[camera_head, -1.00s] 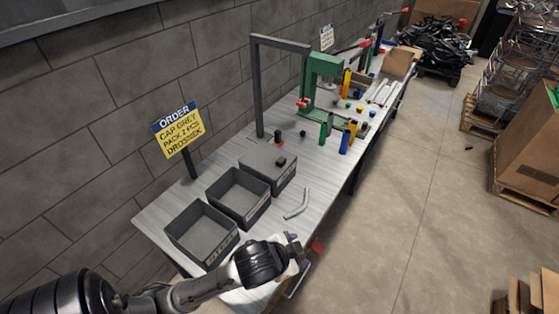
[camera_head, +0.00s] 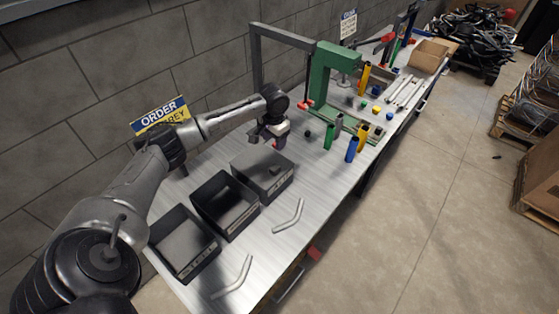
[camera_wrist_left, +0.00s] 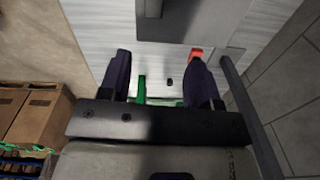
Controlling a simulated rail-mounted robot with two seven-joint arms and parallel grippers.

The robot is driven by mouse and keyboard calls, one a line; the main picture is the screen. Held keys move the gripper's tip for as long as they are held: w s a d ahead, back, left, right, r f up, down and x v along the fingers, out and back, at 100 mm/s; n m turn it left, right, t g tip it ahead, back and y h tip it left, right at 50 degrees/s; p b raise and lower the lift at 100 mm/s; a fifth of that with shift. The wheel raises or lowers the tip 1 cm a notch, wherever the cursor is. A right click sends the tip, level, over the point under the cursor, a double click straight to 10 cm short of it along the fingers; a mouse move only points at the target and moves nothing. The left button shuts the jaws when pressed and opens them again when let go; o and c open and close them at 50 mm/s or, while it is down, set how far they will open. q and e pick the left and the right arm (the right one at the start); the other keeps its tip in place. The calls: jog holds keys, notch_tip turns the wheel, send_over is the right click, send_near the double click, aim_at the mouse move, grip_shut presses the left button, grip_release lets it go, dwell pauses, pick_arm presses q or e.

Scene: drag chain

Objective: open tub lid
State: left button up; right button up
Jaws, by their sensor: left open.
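The lidded grey tub (camera_head: 258,180) is the farthest of a row of three tubs on the workbench. Its flat lid, with a small dark knob (camera_head: 275,170), is on and covers it. My left gripper (camera_head: 268,140) is above the bench, just beyond the tub's far side, apart from the lid. In the left wrist view my open gripper (camera_wrist_left: 160,85) has nothing between its two dark fingers. A grey flat surface, apparently the lid (camera_wrist_left: 200,20), lies at the top edge there, with a dark block, likely its knob (camera_wrist_left: 150,8). My right gripper is not in view.
Two open dark tubs (camera_head: 226,232) stand nearer. Two bent grey tubes (camera_head: 290,217) lie along the bench's right edge. A green press (camera_head: 337,77), a grey frame and coloured cylinders (camera_head: 352,149) stand farther along. An order sign is partly hidden by my arm.

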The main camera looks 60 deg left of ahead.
aim_at(274, 168)
pick_arm(q)
jog(key=shift+n, duration=0.4)
jog(key=f, duration=0.9)
jog(key=s+d+f+b, duration=0.1)
jog(key=f, duration=0.4)
jog(key=shift+c, duration=0.4)
grip_shut()
jog(key=shift+w, duration=0.1)
